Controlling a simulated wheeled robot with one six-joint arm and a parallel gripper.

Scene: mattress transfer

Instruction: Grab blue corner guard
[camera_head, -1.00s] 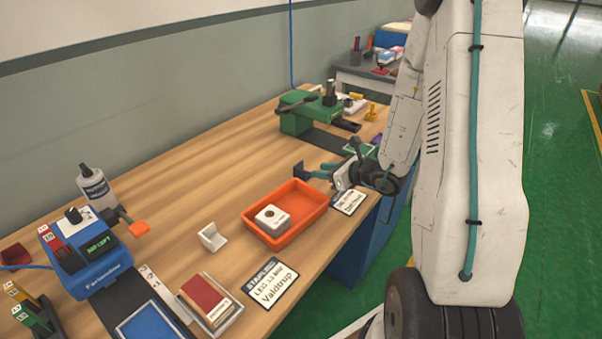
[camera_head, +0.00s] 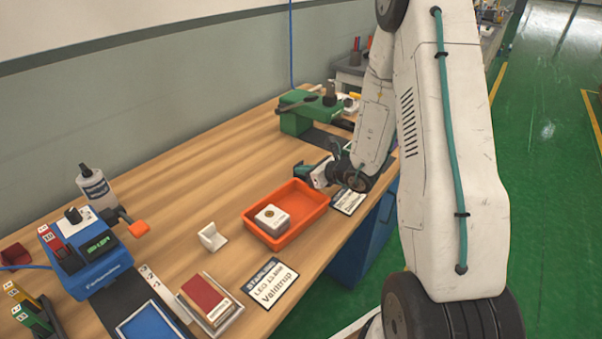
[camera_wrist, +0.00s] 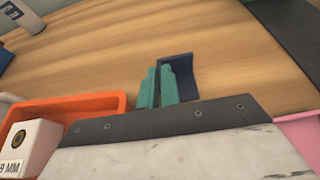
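The blue corner guard (camera_wrist: 180,70) is a small dark blue L-shaped piece on the wooden table. In the wrist view it stands at the tips of my teal fingers, with one wall appearing to run between them and the other reaching right. My gripper (camera_wrist: 158,85) has its fingers close together, seemingly closed on that wall. In the head view my gripper (camera_head: 303,173) is low over the table behind the orange tray, and its fingers largely hide the guard. I see no clear gap under the guard.
The orange tray (camera_head: 313,217) with a white block (camera_head: 271,219) lies just in front of my gripper. A green clamp device (camera_head: 299,111) stands behind. A white corner piece (camera_head: 212,237) and a label card (camera_head: 270,283) lie to the left.

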